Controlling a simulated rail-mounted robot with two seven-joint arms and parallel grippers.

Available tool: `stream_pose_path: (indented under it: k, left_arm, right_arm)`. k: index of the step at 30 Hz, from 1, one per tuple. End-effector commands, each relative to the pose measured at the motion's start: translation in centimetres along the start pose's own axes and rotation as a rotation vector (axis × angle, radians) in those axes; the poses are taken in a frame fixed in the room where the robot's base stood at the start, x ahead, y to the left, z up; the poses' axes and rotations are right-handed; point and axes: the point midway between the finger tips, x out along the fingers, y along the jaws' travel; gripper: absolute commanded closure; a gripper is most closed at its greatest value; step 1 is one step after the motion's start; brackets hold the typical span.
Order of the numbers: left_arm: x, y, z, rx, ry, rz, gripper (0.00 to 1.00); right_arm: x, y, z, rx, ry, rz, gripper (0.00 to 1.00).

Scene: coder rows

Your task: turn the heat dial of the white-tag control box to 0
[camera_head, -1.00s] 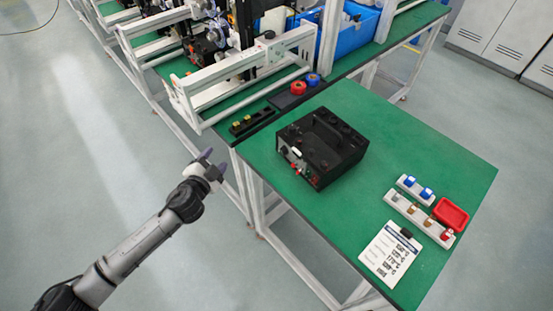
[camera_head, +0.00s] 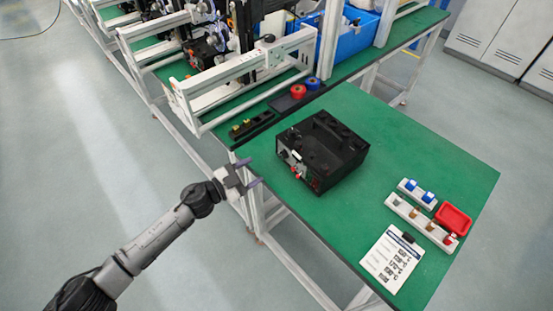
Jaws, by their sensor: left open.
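The black control box (camera_head: 325,150) stands on the green table. A small white tag (camera_head: 296,155) shows on its front left face, among small knobs and a red part. The heat dial and its setting are too small to tell. My left gripper (camera_head: 250,172) is open and empty. It is just left of the table's near left edge, a short way from the box's front face and not touching it. My right gripper is not in view.
A clipboard (camera_head: 391,260), a red tray (camera_head: 453,219) and pale racks with small parts (camera_head: 421,220) lie on the right of the table. A black strip (camera_head: 252,125) and red and blue rolls (camera_head: 298,91) are behind left.

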Motion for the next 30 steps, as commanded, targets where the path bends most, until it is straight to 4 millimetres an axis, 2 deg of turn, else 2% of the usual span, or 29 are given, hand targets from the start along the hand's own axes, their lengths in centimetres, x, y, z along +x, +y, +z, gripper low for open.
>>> stream_pose_path:
  k: [1,6,15,21,30]
  left_arm:
    - [1.1,0.1,0.1,0.001,0.002,0.001,0.44]
    - [4.2,0.1,0.1,0.002,0.002,0.0,0.44]
    - [7.9,0.1,0.1,0.002,0.0,-0.001,0.44]
    - [8.9,0.0,0.0,0.002,-0.001,-0.001,0.44]
    - [9.0,0.0,0.0,0.002,-0.001,-0.001,0.44]
  right_arm:
    - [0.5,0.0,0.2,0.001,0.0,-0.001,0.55]
    - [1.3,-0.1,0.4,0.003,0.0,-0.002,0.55]
    - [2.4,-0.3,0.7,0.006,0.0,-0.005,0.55]
    - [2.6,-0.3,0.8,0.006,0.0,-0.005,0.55]
    - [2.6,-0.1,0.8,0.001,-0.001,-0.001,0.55]
